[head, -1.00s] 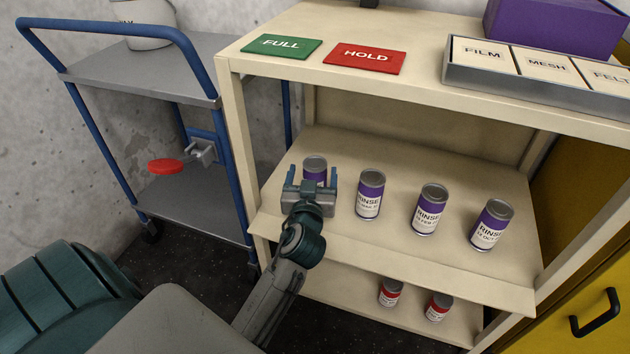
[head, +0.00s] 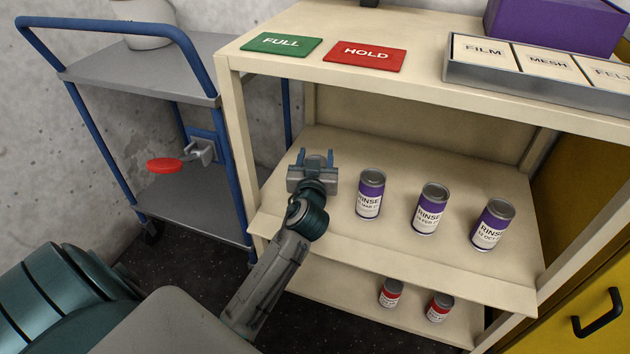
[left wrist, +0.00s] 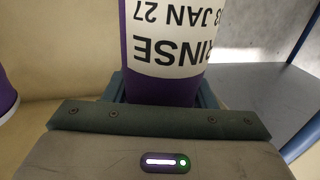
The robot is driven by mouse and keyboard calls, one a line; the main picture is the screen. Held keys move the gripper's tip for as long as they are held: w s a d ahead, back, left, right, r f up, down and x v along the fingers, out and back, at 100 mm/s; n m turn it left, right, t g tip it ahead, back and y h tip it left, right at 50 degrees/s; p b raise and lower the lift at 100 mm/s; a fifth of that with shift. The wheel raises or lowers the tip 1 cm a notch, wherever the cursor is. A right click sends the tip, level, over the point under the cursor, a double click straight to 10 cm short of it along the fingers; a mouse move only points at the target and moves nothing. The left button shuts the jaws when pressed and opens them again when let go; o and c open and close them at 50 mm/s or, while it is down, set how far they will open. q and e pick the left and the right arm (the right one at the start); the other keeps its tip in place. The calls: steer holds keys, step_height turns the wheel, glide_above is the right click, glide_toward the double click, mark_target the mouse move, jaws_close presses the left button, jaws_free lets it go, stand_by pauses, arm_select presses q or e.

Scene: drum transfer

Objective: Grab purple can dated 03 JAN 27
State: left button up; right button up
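A purple can with a white label reading "RINSE" and "3 JAN 27" shows upside down in the left wrist view (left wrist: 165,45). In the head view it stands at the left of the middle shelf, mostly hidden behind my left gripper (head: 316,158). My left gripper's fingers lie close against both sides of the can, shut on it. Three more purple cans stand to its right: one (head: 370,194), one marked FEB (head: 429,209) and one marked OCT (head: 492,224). My right gripper is not in view.
The cream shelf unit (head: 300,235) has a left post beside my arm. Red-labelled cans (head: 390,293) stand on the lower shelf. Green FULL (head: 281,45) and red HOLD (head: 365,55) plates lie on top. A blue-framed cart (head: 190,205) stands left.

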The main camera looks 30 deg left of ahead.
arm_select(q)
jaws_close()
